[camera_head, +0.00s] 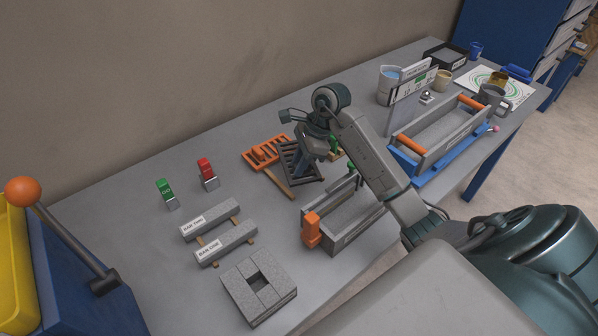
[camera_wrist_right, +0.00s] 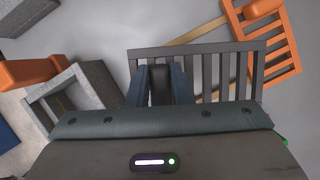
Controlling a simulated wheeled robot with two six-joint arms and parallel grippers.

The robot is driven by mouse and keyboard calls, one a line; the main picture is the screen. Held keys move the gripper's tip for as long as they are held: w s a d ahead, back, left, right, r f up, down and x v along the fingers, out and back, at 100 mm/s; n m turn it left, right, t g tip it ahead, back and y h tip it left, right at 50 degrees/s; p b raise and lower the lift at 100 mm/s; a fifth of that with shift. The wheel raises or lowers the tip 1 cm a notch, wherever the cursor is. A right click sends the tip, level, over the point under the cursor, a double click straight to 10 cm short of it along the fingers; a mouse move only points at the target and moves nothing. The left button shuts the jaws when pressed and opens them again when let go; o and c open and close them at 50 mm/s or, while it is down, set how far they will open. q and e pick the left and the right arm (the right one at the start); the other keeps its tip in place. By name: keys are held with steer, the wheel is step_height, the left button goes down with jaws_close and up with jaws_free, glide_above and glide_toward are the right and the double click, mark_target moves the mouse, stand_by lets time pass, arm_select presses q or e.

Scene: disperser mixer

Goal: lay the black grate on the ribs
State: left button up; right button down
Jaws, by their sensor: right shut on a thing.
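The black grate (camera_head: 288,158) is at the middle of the table in the head view, partly covered by my right gripper. In the right wrist view the grate (camera_wrist_right: 225,57) shows as a dark frame with parallel bars. My right gripper (camera_head: 305,165) points down at it. In the wrist view its two blue-grey fingers (camera_wrist_right: 160,85) are shut on a dark upright piece of the grate. Whether the grate touches what is below it, I cannot tell. No ribs can be made out clearly. My left gripper is not in view.
An orange grate (camera_head: 256,154) lies close to the left of the black one. Wooden strips (camera_head: 278,184) lie by the grates. A grey trough (camera_head: 345,222) with an orange block stands nearer. Two labelled bars (camera_head: 225,243) are to the left. A blue-based trough (camera_head: 440,135) is at right.

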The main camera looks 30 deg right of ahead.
steer(key=shift+a+f, duration=0.1)
steer(key=shift+f, duration=0.25)
step_height(320, 180, down, 2)
steer(key=shift+s+f+p, duration=0.1)
steer(key=shift+p, duration=0.5)
steer(key=shift+f, duration=0.4)
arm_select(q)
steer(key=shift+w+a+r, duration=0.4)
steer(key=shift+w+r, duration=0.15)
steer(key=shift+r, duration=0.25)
arm_select(e)
steer(key=shift+f, duration=0.1)
steer(key=shift+f+b, duration=0.55)
steer(key=shift+b, duration=0.3)
steer(key=c, duration=1.3)
jaws_free()
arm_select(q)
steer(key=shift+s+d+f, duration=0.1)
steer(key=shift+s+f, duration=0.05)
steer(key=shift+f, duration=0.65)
arm_select(e)
steer(key=shift+r, duration=0.1)
